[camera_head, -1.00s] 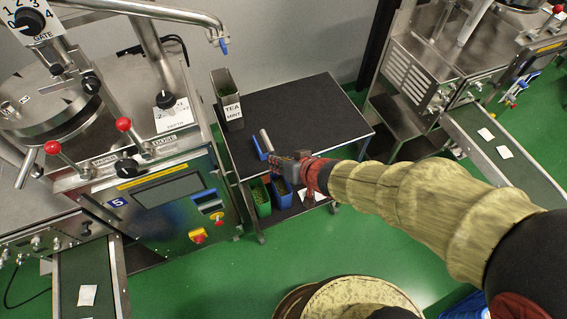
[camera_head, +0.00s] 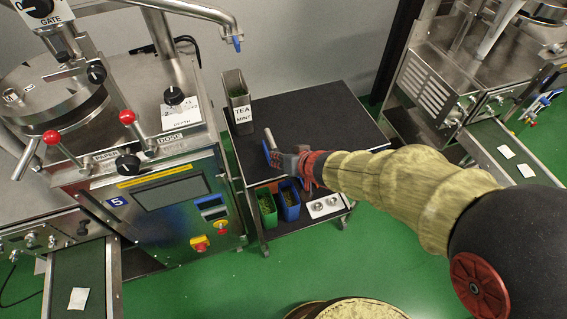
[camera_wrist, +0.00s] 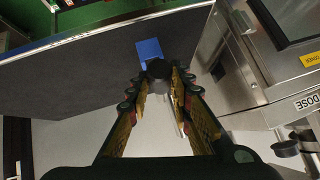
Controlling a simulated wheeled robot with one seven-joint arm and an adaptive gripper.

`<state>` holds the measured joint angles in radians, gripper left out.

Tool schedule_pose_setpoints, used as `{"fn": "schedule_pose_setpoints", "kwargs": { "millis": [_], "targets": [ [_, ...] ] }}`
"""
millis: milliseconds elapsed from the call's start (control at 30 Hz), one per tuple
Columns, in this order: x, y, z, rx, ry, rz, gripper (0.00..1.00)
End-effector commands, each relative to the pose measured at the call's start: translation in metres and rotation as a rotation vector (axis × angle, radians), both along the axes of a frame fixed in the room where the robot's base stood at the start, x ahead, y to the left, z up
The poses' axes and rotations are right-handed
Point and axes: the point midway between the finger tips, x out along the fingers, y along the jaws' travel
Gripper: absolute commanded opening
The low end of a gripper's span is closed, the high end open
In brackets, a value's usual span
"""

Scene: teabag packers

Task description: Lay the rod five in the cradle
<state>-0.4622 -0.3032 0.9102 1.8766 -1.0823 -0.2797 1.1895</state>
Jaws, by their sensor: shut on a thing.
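The rod (camera_head: 270,138) is pale and slim in the head view, sticking up from my gripper (camera_head: 277,156) at a tilt. In the wrist view the rod (camera_wrist: 171,98) is silvery, with a dark round end between the fingertips. My gripper (camera_wrist: 160,84) is shut on it. The cradle, a small blue block (camera_wrist: 149,50), lies on the dark trolley top just beyond the fingertips. In the head view the cradle (camera_head: 265,153) is a blue sliver beside the gripper, partly hidden. The dark end overlaps the cradle's near edge; I cannot tell whether they touch.
A tea mint tin (camera_head: 238,110) stands at the trolley's left back. Most of the trolley top (camera_head: 320,118) is clear. Green (camera_head: 266,210) and blue (camera_head: 289,203) bins stand on the lower shelf. Machine 5 (camera_head: 165,190) is close on the left, another machine (camera_head: 455,85) on the right.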

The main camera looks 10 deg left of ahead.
Motion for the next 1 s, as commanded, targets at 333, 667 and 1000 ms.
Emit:
{"fn": "schedule_pose_setpoints", "kwargs": {
  "millis": [333, 667, 1000],
  "targets": [
    [0.002, 0.001, -0.029, 0.002, 0.000, 0.000, 0.00],
    [0.002, 0.002, -0.036, 0.002, -0.001, 0.000, 0.00],
    [0.002, 0.001, -0.036, 0.002, -0.001, 0.000, 0.28]
  ]
}}
